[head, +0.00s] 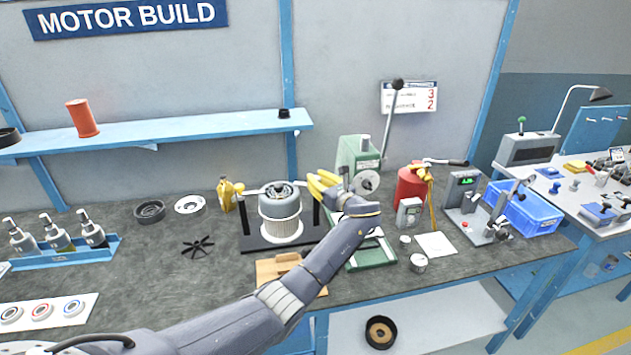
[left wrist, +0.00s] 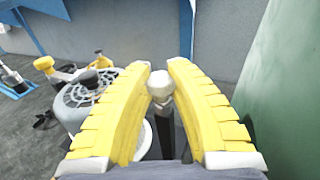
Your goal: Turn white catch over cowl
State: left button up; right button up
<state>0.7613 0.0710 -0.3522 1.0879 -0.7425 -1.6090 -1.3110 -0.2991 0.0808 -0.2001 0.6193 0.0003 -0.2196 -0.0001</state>
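The pale cowl (head: 281,222) stands upright in a dark fixture with a grilled dome on top; the dome also shows at the left of the left wrist view (left wrist: 90,92). The white catch (left wrist: 160,83) is a white knob on a dark post, close to the right side of the cowl. My left gripper (head: 322,184) reaches in from the front right. Its yellow fingers (left wrist: 159,68) stand apart on either side of the white knob; I cannot tell whether they touch it. My right gripper is not in view.
A yellow-ended catch (left wrist: 46,64) is on the cowl's far side. A green machine (head: 357,155) stands close behind my left gripper. A wooden block (head: 272,268) lies in front of the fixture. A black spider part (head: 198,247) lies to the left on open bench.

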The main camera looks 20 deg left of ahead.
pick_arm(q)
jog(key=shift+o, duration=1)
jog(key=v, duration=0.5)
jog(key=shift+s, duration=0.45)
jog(key=v, duration=0.6)
jog(key=shift+w+d, duration=0.25)
jog(key=shift+d, duration=0.2)
jog(key=shift+r, duration=0.1)
